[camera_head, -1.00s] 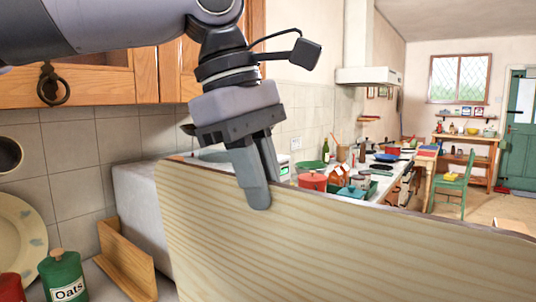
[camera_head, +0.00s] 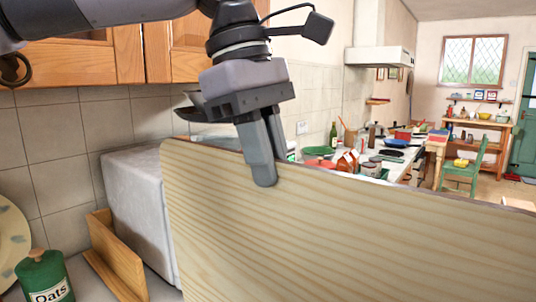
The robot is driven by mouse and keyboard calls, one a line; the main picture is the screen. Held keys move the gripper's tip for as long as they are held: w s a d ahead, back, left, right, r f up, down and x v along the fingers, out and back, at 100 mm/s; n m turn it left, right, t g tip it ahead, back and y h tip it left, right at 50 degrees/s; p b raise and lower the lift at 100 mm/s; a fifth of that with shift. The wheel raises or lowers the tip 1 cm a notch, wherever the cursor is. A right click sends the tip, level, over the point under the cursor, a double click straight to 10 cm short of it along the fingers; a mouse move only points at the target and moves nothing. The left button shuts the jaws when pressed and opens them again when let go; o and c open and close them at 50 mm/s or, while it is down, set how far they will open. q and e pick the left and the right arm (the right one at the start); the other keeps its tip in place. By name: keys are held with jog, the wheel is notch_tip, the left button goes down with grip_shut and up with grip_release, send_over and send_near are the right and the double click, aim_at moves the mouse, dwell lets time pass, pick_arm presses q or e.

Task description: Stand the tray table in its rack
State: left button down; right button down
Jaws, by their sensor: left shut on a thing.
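The tray table's pale wooden board (camera_head: 340,235) stands on edge and fills the lower middle and right of the head view. My left gripper (camera_head: 265,180) is shut on its top edge, with one finger down the near face. A wooden rack (camera_head: 118,258) with an upright side stands on the counter, just left of the board's left edge. The board's lower part is out of the picture, so I cannot tell what it rests on. My right gripper is not in view.
A grey-white box-like appliance (camera_head: 140,205) stands behind the rack against the tiled wall. A green Oats canister (camera_head: 44,278) and a plate (camera_head: 12,245) are at the left. Wooden cupboards (camera_head: 115,58) hang above. A cluttered counter (camera_head: 400,155) lies beyond the board.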

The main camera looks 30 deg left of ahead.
aim_at(228, 149)
pick_arm(q)
jog(key=shift+r, duration=0.2)
jog(key=shift+w+a+f, duration=0.1)
jog(key=shift+a+f, duration=0.05)
jog(key=shift+a, duration=0.9)
jog(key=shift+w+a+f, duration=0.1)
jog(key=shift+a+f, duration=0.1)
jog(key=shift+a, duration=0.8)
jog(key=shift+w+a+f, duration=0.1)
jog(key=shift+a+f, duration=0.05)
jog(key=shift+a, duration=0.9)
jog(key=w+a+f, duration=0.1)
jog(key=a, duration=1.6)
jog(key=shift+w+a+f, duration=0.2)
jog(key=shift+w+a, duration=0.05)
jog(key=shift+a, duration=0.05)
jog(key=c, duration=1)
grip_release()
jog(key=shift+c, duration=0.2)
jog(key=v, duration=0.7)
